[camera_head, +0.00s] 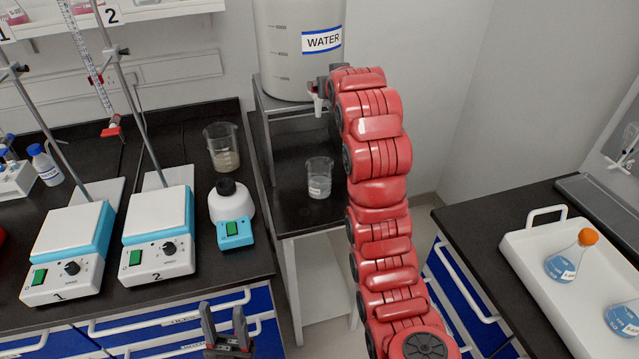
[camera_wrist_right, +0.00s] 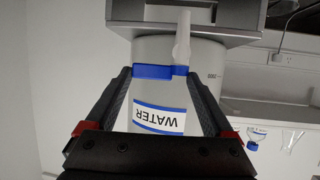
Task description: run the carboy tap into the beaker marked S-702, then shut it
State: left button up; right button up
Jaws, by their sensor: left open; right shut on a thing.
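The white carboy (camera_head: 290,70) labelled WATER stands on a raised shelf. Its tap (camera_head: 317,100) points down near the shelf's front edge. A glass beaker (camera_head: 319,180) stands upright below the tap, with clear liquid low inside and a white label too small to read. My right gripper is mostly hidden by its red arm in the head view. In the right wrist view, my right gripper (camera_wrist_right: 160,73) is shut on the blue tap handle (camera_wrist_right: 152,72), beside the pale spout (camera_wrist_right: 182,40). I cannot make out a stream. My left gripper (camera_head: 228,338) is open and empty at the bottom.
Another beaker (camera_head: 222,150) with cloudy contents stands on the left bench, behind a small blue-and-white device (camera_head: 234,232). Two stirrer hotplates (camera_head: 160,240) with stands are farther left. A white tray (camera_head: 515,243) with labelled flasks (camera_head: 566,262) lies on the right bench.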

jog(key=shift+w+d+n+y, duration=0.1)
jog(key=shift+w+n+y, duration=0.1)
jog(key=shift+n+y, duration=0.55)
jog(key=o, duration=1)
jog(key=p+v, duration=0.3)
jog(key=v, duration=0.2)
jog(key=p+v, duration=0.3)
jog(key=v, duration=0.3)
jog(key=p+v, duration=0.3)
jog(key=v, duration=0.3)
jog(key=shift+d+r, duration=0.2)
jog(key=shift+r, duration=0.2)
